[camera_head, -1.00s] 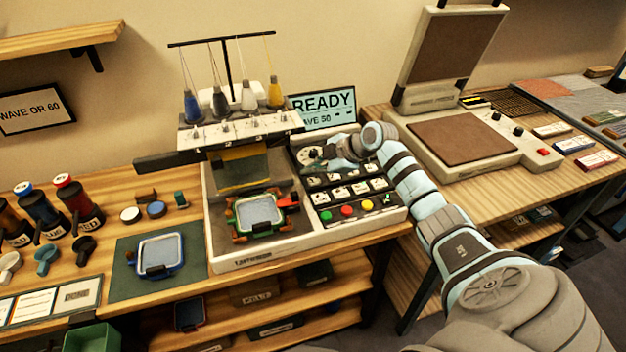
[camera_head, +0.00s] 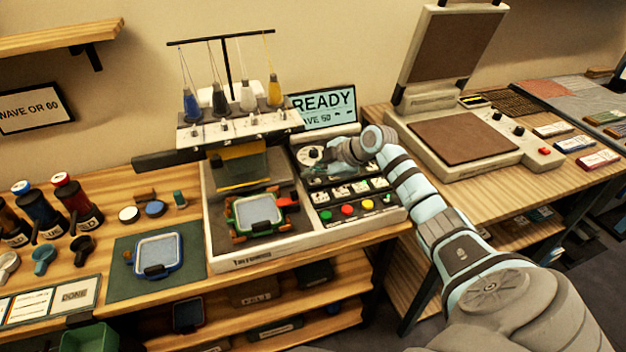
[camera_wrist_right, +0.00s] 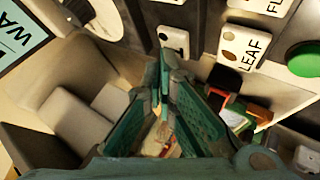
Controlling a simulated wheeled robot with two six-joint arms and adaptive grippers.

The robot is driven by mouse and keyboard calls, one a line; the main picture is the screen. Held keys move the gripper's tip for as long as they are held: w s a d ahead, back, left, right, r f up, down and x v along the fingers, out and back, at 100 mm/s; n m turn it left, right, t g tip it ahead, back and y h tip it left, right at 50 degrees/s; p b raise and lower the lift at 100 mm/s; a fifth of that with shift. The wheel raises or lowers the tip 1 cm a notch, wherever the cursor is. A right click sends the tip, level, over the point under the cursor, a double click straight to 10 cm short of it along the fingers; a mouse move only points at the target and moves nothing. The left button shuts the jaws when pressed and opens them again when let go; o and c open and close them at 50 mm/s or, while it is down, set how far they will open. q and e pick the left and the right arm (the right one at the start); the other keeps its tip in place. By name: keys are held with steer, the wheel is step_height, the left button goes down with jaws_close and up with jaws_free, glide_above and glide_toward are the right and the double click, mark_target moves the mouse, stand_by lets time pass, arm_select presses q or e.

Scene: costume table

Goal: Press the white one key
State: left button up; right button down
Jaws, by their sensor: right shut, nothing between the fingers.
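The machine's control panel (camera_head: 392,215) carries rows of white keys, too small to read in the head view. In the right wrist view, a white key with a dark, partly hidden mark (camera_wrist_right: 173,42) lies just beyond my fingertips. I cannot tell for sure that it is the one key. A white key marked LEAF (camera_wrist_right: 243,47) is to its right. My right gripper (camera_head: 309,168) is over the upper part of the panel and hides some keys. In the wrist view the right gripper (camera_wrist_right: 161,65) is shut and empty; contact with a key cannot be told. My left gripper is out of view.
A dial (camera_head: 310,154) sits at the panel's upper left, below the READY screen (camera_head: 324,107). Red, green and yellow round buttons (camera_head: 347,210) line its front. The hooped embroidery frame (camera_head: 256,213) is left of the panel. A heat press (camera_head: 465,140) stands to the right.

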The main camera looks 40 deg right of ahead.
mark_target(313, 182)
steer(key=shift+f, duration=0.2)
stand_by(0.3)
steer(key=shift+r+p, duration=0.6)
steer(key=shift+r, duration=0.35)
step_height(313, 182, up, 6)
steer(key=p, duration=0.5)
steer(key=shift+f, duration=0.1)
